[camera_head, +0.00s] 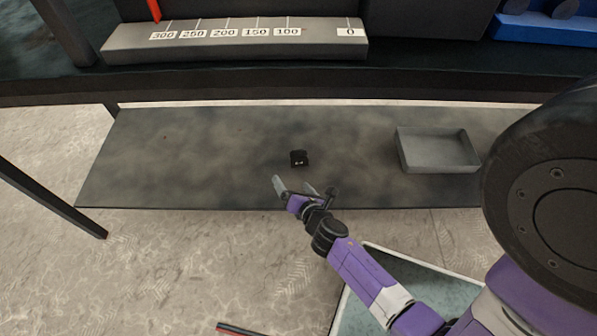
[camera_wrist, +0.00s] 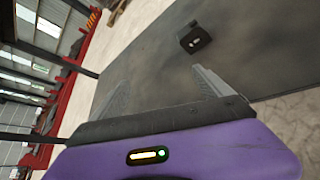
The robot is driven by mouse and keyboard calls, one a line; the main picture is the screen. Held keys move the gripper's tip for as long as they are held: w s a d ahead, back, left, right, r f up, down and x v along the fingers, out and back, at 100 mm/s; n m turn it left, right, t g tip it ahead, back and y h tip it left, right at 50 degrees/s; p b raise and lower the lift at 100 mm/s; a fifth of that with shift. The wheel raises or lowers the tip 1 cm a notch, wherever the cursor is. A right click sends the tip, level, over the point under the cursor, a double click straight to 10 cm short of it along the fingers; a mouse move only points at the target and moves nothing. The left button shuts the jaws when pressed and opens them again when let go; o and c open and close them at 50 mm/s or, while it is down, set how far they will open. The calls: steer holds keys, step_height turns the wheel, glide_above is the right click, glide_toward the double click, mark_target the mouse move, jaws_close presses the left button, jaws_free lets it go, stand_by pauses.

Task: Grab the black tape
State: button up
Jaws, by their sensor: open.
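The black tape (camera_head: 299,158) is a small dark block-like item lying on the dark grey shelf (camera_head: 200,165), near its middle. It also shows in the wrist view (camera_wrist: 194,40), beyond the right fingertip. My gripper (camera_head: 295,184) is open and empty, near the shelf's front edge and just short of the tape in the head view. In the wrist view its two fingers (camera_wrist: 160,82) are spread apart, with the tape ahead and to the right, not between them.
A grey open tray (camera_head: 437,168) stands on the shelf to the right of the tape. A ledge with number labels (camera_head: 240,40) runs behind the shelf. The shelf left of the tape is clear. A dark bar (camera_head: 50,198) stands at the left.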

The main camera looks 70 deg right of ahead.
mark_target(300, 162)
steer(key=d+f+n+h+b, duration=0.1)
steer(key=d+f+b, duration=0.1)
steer(key=d+f, duration=0.1)
steer(key=d+f+n+g+b, duration=0.1)
steer(key=d+f+b, duration=0.1)
steer(key=d, duration=0.3)
steer(key=w+d+f+n+g+h+b, duration=0.1)
steer(key=d+f+n+b, duration=0.1)
steer(key=d+f, duration=0.2)
steer(key=shift+d+h, duration=0.3)
steer(key=b+x, duration=0.1)
steer(key=x, duration=0.1)
steer(key=b+x, duration=0.1)
steer(key=x, duration=0.1)
steer(key=b+x, duration=0.2)
steer(key=shift+w+f, duration=0.3)
steer(key=shift+w, duration=0.1)
steer(key=shift+w+d, duration=0.2)
steer(key=shift+d, duration=0.05)
steer(key=c, duration=1.7)
